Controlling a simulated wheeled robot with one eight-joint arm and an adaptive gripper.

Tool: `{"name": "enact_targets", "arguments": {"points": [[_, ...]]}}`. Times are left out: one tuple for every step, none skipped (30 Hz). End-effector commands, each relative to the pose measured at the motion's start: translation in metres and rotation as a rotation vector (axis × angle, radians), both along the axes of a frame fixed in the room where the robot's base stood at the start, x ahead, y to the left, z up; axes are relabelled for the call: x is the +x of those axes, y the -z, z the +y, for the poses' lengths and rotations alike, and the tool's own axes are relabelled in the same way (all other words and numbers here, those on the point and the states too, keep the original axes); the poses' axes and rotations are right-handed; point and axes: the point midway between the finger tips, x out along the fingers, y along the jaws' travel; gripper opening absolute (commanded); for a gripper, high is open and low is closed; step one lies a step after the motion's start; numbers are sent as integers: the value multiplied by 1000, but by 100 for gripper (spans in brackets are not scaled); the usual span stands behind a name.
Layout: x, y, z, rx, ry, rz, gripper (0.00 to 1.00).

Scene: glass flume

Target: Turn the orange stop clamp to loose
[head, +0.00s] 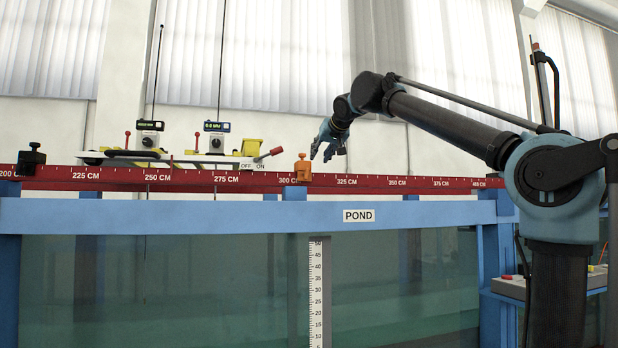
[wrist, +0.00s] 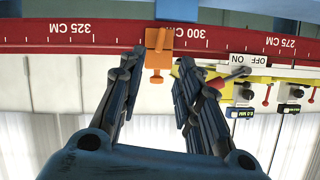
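The orange stop clamp (head: 301,170) sits on the red graduated rail (head: 110,178) near the 300 CM mark, with a knob on top. In the wrist view, which looks upside down, the orange clamp (wrist: 158,58) appears just past and between my fingertips. My gripper (head: 322,154) is at the clamp's upper right in the head view, with a small gap between them. My gripper (wrist: 159,66) is open, with its two fingers spread and nothing between them. I cannot tell the clamp's tightness from these frames.
A carriage (head: 180,158) with meters, red levers and an OFF/ON plate (head: 253,167) stands on the rail just left of the clamp. A black clamp (head: 31,158) is at the far left. The glass flume (head: 160,280) lies below. The rail right of the clamp is clear.

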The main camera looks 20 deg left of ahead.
Motion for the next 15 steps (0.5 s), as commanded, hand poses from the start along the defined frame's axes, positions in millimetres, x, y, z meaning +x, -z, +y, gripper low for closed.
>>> {"name": "enact_targets", "arguments": {"points": [[7,3,5,0,1,0,32],[11,5,8,1,0,1,32],[17,8,12,1,0,1,32],[21,10,15,2,1,1,32],[25,12,18,1,0,1,32],[30,15,21,0,1,0,32],[34,17,24,0,1,0,32],[38,19,27,0,1,0,32],[43,22,31,0,1,0,32],[47,24,34,1,2,1,32],[51,26,36,1,2,1,32],[57,28,40,1,2,1,32],[61,30,43,0,1,0,32],[65,32,46,0,1,0,32],[70,35,50,0,1,0,32]]}}
